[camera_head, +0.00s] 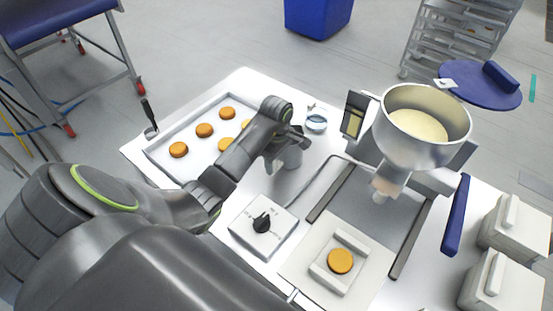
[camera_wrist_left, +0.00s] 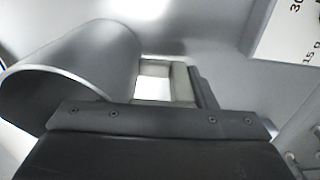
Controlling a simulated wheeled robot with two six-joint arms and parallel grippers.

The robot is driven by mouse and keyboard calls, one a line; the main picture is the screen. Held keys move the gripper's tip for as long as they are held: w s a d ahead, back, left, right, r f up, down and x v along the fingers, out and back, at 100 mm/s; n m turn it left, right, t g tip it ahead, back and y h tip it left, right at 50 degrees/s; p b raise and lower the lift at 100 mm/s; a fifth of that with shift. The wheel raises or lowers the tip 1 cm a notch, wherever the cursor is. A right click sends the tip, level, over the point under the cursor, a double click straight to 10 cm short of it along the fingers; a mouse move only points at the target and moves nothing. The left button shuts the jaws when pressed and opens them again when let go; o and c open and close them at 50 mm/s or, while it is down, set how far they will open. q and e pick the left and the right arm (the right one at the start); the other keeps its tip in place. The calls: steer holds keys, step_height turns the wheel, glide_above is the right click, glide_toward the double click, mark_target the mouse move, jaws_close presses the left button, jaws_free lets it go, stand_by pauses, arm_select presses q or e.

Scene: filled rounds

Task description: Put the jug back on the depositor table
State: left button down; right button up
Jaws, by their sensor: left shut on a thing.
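The jug (camera_head: 292,158) is a small grey metal vessel, partly hidden behind my left gripper (camera_head: 280,143) in the head view. In the left wrist view the jug (camera_wrist_left: 75,70) is a large curved metal wall at left, with a squared handle beside it. My left gripper (camera_wrist_left: 165,118) is shut on the jug, at the handle side. The jug is over the depositor table (camera_head: 315,180), between the biscuit tray and the depositor; I cannot tell whether its base touches the top. My right gripper is not in view.
A tray (camera_head: 160,153) of round biscuits lies at left. A dial box (camera_head: 263,226) stands nearer me. The depositor hopper (camera_head: 425,125) holds pale filling, with one biscuit (camera_head: 340,261) in a holder in front. A small round dish (camera_head: 316,123) is behind the jug. White tubs (camera_head: 502,283) stand at right.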

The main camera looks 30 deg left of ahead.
arm_select(q)
steer(key=c, duration=0.6)
jaws_free()
steer(key=shift+f, duration=0.1)
steer(key=shift+r, duration=0.25)
step_height(320, 180, up, 2)
steer(key=shift+w+r+b, duration=0.1)
steer(key=shift+r+b, duration=0.1)
steer(key=shift+b, duration=0.65)
step_height(320, 180, up, 3)
steer(key=shift+a+r+p, duration=0.1)
steer(key=shift+p, duration=0.5)
step_height(320, 180, up, 11)
steer(key=p, duration=1.1)
steer(key=shift+r+p, duration=0.1)
steer(key=shift+p, duration=0.3)
